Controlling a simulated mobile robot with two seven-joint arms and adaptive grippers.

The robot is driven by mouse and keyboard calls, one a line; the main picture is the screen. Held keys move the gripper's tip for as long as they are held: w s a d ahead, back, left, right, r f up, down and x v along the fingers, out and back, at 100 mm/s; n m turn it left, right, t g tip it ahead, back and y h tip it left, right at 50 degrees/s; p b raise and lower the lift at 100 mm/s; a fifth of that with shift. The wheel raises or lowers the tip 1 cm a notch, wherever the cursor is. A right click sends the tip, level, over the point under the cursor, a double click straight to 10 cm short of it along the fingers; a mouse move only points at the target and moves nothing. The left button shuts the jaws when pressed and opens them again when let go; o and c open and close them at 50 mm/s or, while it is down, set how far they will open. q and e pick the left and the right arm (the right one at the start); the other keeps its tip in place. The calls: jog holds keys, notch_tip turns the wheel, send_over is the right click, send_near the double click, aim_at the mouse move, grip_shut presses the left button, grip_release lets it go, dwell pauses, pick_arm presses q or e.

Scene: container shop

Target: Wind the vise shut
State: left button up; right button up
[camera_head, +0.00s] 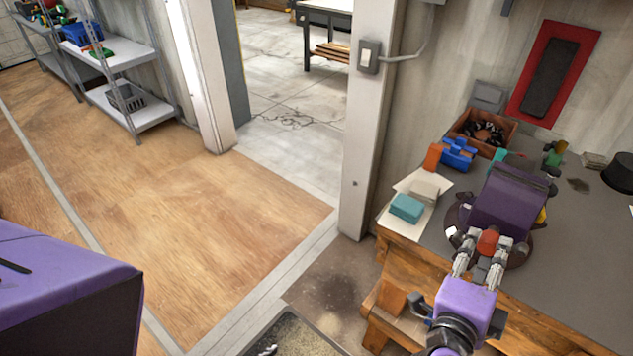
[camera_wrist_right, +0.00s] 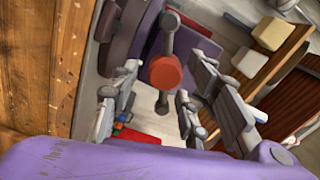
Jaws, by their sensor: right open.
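The vise (camera_head: 510,200) is a dark purple body on a round dark base, fixed near the front edge of the workbench. An orange-red hub (camera_head: 487,241) faces my right gripper (camera_head: 484,244). In the right wrist view, the hub (camera_wrist_right: 165,72) sits at the middle of a grey crank bar (camera_wrist_right: 168,42) with rounded ends. The fingers of the right gripper (camera_wrist_right: 164,80) are open on either side of the hub. I cannot tell whether they touch it. The vise jaw gap is not clear. My left gripper is not in view.
On the workbench (camera_head: 590,230) are a teal block (camera_head: 406,208), a beige block (camera_head: 424,190), blue and orange parts, and a brown bin (camera_head: 482,132). A black round object (camera_head: 620,172) stands at the right. Wooden floor is clear at left, with shelves (camera_head: 122,62) behind.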

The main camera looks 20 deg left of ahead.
aim_at(487, 252)
jog(key=shift+x, duration=1.75)
jog(key=shift+c, duration=0.2)
grip_shut()
